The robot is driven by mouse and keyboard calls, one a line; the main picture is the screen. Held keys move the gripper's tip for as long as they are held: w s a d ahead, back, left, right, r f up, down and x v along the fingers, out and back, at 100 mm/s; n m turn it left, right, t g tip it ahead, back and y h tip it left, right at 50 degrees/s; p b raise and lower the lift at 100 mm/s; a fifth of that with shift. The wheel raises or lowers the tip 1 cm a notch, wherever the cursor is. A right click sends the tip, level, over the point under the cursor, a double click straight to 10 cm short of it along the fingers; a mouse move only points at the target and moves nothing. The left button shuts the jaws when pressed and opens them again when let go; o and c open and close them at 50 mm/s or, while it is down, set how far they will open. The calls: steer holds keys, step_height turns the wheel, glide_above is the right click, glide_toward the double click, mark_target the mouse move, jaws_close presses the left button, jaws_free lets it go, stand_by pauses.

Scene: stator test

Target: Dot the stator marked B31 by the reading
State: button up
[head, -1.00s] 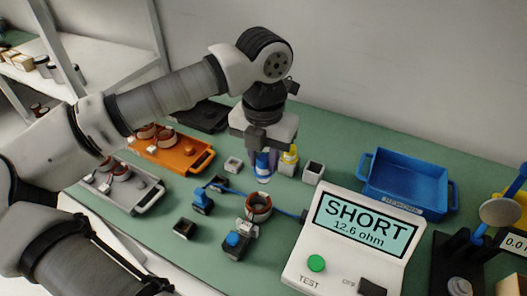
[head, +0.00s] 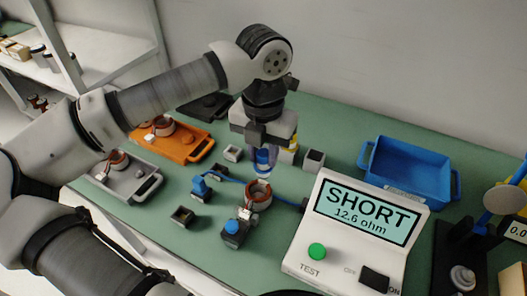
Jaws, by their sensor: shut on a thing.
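A stator (head: 258,193), a ring with copper-coloured windings, lies on the green bench. A small white tag (head: 246,213) is at its front, its marking too small to read. Blue clip (head: 199,184) is behind-left of it and blue-topped clip (head: 233,230) is in front. The tester (head: 350,235) screen (head: 366,213) reads SHORT, 12.6 ohm. My gripper (head: 264,158) points down just behind the stator, shut on a blue pen-like dotter (head: 262,163). The dotter's tip seems above the stator's far edge; contact cannot be told.
A blue bin (head: 409,175) stands back right. An orange tray (head: 185,151) and a grey tray (head: 138,187) hold stators on the left, partly behind my arm. Small holders (head: 232,153) and (head: 314,160) flank the gripper. A dark stand (head: 455,250) is at right.

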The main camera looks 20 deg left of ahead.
steer(key=shift+f+b, duration=0.7)
steer(key=shift+b, duration=0.1)
stand_by(1.0)
steer(key=shift+r, duration=0.1)
steer(key=shift+r+p, duration=1.75)
steer(key=shift+r, duration=1.2)
